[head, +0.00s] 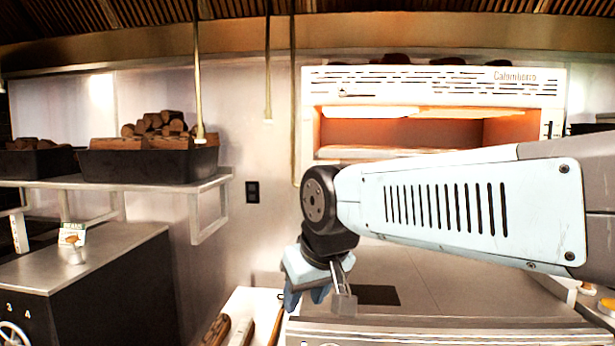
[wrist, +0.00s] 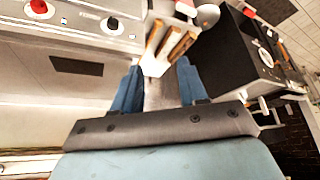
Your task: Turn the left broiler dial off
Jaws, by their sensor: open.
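The broiler (head: 335,82) is a lit white unit with a glowing orange opening, high on the back wall in the head view. Small dark marks (head: 548,130) show at its right edge, too small to identify as dials. My gripper (head: 306,298) hangs fingers down, open and empty, below and left of the broiler, over the left part of the front counter. In the wrist view my gripper (wrist: 160,85) has its blue fingers apart. That view also shows a red dial (wrist: 38,7) and a black dial (wrist: 112,24) on a pale panel; I cannot tell whether they belong to the broiler.
Wooden-handled tools (wrist: 172,45) lie near my gripper. A steel-topped black unit (head: 85,258) stands at left. Above it, a shelf (head: 130,184) holds a black tray of logs (head: 150,165). My arm covers the space below the broiler.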

